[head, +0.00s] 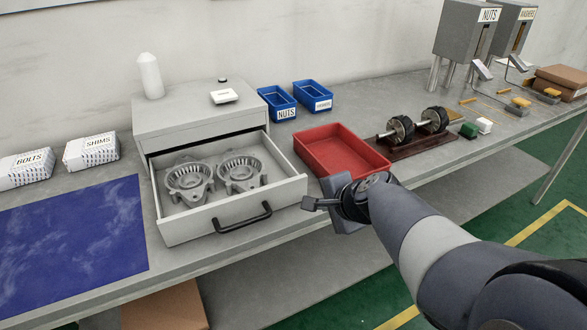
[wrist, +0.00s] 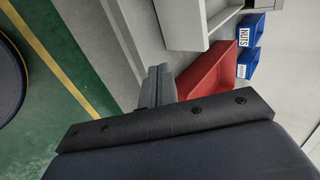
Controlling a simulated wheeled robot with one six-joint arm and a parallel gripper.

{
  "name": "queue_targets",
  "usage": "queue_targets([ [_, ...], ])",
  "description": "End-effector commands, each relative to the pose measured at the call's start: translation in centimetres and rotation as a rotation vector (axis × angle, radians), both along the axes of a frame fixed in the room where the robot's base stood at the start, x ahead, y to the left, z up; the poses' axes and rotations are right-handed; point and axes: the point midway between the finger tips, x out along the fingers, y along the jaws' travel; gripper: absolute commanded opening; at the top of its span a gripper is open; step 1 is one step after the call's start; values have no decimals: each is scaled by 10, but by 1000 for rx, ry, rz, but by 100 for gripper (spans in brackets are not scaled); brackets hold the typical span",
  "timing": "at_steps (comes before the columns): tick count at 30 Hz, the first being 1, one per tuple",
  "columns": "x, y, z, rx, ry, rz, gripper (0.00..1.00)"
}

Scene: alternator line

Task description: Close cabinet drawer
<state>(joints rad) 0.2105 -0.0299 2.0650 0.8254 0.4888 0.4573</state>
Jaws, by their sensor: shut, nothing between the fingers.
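The cabinet (head: 190,119) is a light grey box on the bench. Its drawer (head: 190,228) is pulled out towards me and holds two grey metal housings (head: 240,172). A black bar handle (head: 243,218) sits on the drawer front. My gripper (head: 308,203) is shut and empty, just right of the drawer front's right end; I cannot tell if it touches. In the wrist view the shut fingers (wrist: 157,85) point towards the bench, and part of the drawer (wrist: 185,22) shows at the top. The handle is hidden there.
A red tray (head: 340,150) stands right of the drawer, close to my arm. Blue bins (head: 277,104) are behind it, and rotors (head: 400,131) on a brown stand are further right. A blue mat (head: 70,235) lies left. A white bottle (head: 150,76) stands on the cabinet.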

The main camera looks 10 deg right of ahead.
Motion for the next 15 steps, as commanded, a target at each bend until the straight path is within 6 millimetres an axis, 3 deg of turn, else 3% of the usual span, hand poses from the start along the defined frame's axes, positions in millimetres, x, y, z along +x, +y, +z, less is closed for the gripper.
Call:
queue_targets([
  [7, 30, 9, -33, 3, 4, 1, 0],
  [15, 60, 18, -28, 1, 0, 0, 0],
])
